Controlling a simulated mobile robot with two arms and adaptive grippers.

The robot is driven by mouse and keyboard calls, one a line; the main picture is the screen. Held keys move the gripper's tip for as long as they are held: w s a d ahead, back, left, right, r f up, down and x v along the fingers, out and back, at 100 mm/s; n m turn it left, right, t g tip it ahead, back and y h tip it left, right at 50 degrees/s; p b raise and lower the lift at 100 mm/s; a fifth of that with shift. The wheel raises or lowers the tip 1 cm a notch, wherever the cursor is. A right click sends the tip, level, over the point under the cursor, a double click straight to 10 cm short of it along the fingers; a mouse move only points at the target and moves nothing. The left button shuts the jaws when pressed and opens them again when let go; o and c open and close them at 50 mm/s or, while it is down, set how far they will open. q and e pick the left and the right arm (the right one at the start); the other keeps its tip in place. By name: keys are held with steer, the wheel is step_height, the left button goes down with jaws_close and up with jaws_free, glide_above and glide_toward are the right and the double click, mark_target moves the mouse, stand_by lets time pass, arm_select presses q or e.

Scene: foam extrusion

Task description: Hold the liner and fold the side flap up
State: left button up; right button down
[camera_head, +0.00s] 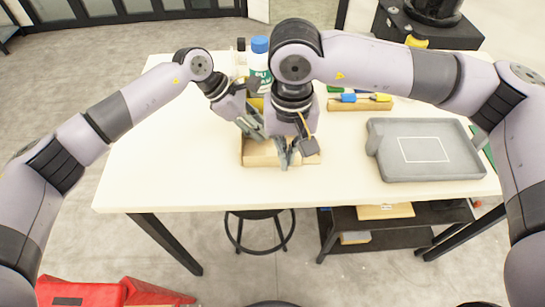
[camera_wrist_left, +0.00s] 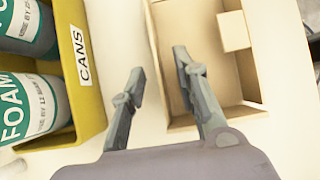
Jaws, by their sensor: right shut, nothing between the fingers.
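An open cardboard box (camera_head: 256,154) lies on the white table near its front edge; it is probably the liner. In the left wrist view the box (camera_wrist_left: 235,113) shows a bare floor, low walls and a small square tab at the upper right. My left gripper (camera_head: 257,131) is open. In the left wrist view its fingers (camera_wrist_left: 160,62) are apart, on either side of the box's left wall, with the right finger over the inside. Contact cannot be told. My right gripper (camera_head: 287,160) is shut and empty, pointing down at the box. Its arm hides much of the box.
A yellow bin (camera_wrist_left: 92,113) labelled CANS holds foam cans (camera_wrist_left: 30,105) close left of my left gripper. A grey tray (camera_head: 375,160) lies at the right of the table (camera_head: 170,165). A wooden holder (camera_head: 345,106) with blue and yellow items stands behind. The table's left side is clear.

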arm_select(q)
steer(key=v, duration=1.2)
steer(key=shift+s, duration=0.1)
